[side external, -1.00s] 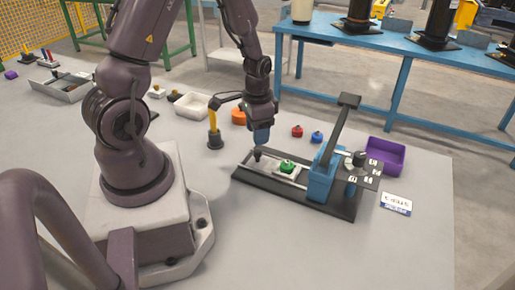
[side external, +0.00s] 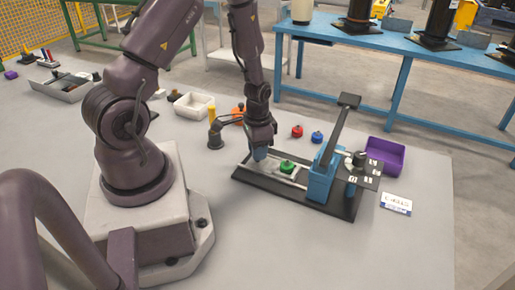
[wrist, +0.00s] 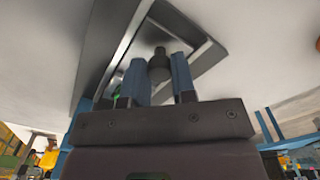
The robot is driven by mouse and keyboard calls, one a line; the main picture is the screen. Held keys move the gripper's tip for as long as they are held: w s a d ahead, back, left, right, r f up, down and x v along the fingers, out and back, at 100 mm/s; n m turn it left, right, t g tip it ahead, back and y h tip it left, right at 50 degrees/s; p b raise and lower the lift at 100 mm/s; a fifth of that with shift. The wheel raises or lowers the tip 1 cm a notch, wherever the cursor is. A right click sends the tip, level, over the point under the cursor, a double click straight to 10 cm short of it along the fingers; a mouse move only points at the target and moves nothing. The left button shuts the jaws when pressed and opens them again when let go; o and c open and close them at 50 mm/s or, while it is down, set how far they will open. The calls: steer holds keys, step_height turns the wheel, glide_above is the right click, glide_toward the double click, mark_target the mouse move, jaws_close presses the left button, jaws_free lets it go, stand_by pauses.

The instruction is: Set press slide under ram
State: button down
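The press (side external: 322,177) stands on a black base, with a blue body and a raised black lever. Its pale slide (side external: 277,175) lies in the rails left of the body, clear of the ram. A green part (side external: 287,167) sits on the slide. My gripper (side external: 260,152) is low over the slide's left end and hides its black handle in the side view. In the wrist view, the handle's black knob (wrist: 159,68) shows between the two blue fingers of my gripper (wrist: 160,80). The fingers are apart; firm contact with the knob is not visible.
A red part (side external: 297,131) and a blue part (side external: 317,137) stand behind the press. A purple bin (side external: 386,155) and a label card (side external: 396,203) are to its right. A white tray (side external: 193,106) and a dark post with a yellow top (side external: 214,137) are left. The front table is clear.

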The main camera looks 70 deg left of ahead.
mark_target(281, 162)
steer(key=w+d, duration=0.5)
stand_by(0.3)
steer(key=c, duration=0.9)
jaws_free()
steer(key=shift+c, duration=0.2)
step_height(281, 162, up, 13)
